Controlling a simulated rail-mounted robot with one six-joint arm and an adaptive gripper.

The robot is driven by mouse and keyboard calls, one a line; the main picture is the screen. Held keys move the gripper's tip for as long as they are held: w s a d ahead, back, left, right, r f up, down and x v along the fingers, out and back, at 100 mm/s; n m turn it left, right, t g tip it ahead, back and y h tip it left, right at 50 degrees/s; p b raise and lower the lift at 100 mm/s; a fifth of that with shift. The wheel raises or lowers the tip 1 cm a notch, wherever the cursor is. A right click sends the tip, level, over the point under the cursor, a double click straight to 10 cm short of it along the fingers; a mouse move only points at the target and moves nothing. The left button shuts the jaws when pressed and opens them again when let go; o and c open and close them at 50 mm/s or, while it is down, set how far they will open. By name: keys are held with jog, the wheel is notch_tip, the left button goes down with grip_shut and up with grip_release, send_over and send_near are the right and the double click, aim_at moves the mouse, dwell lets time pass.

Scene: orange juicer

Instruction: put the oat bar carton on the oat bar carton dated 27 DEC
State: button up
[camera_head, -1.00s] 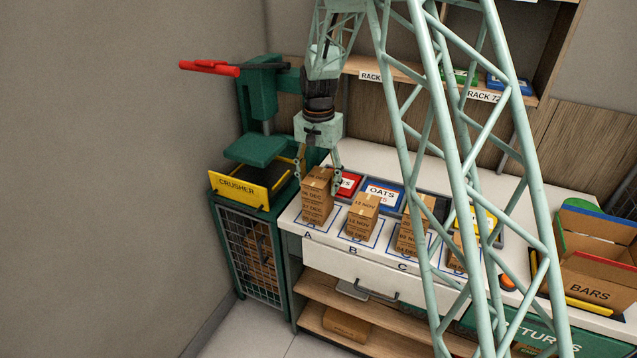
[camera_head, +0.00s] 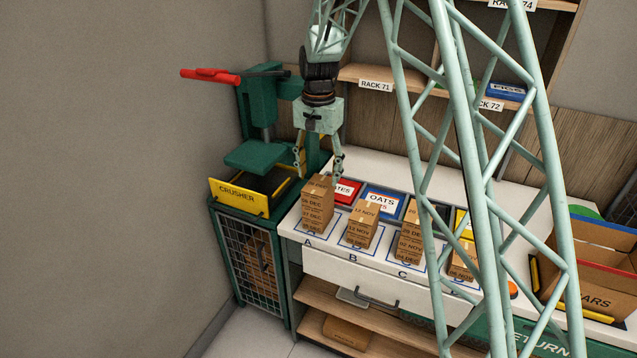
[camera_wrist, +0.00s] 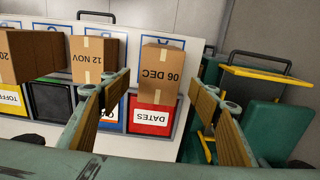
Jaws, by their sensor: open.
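Brown oat bar cartons stand in stacks on the white counter. Stack A (camera_head: 318,208) is at the left, and its top carton reads 06 DEC. Stack B (camera_head: 363,225), topped by a 12 NOV carton, is beside it. Stack C (camera_head: 411,238) and stack D (camera_head: 460,262) are partly behind my lattice arm. Lower labels are too small to read surely, so I cannot pick out 27 DEC. My gripper (camera_head: 319,172) is open and empty, pointing down just above stack A. In the wrist view, the 06 DEC carton (camera_wrist: 161,72) shows between and beyond my open fingers (camera_wrist: 162,95).
A green crusher (camera_head: 255,155) with a yellow front panel stands close left of stack A. Labelled bins, including OATS (camera_head: 382,200), sit behind the stacks. Shelving with a RACK 71 label (camera_head: 375,84) is behind. A BARS box (camera_head: 585,262) is at the right.

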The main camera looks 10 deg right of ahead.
aim_at(319, 184)
notch_tip(319, 184, up, 5)
jog(key=shift+r, duration=0.3)
dwell(0.9)
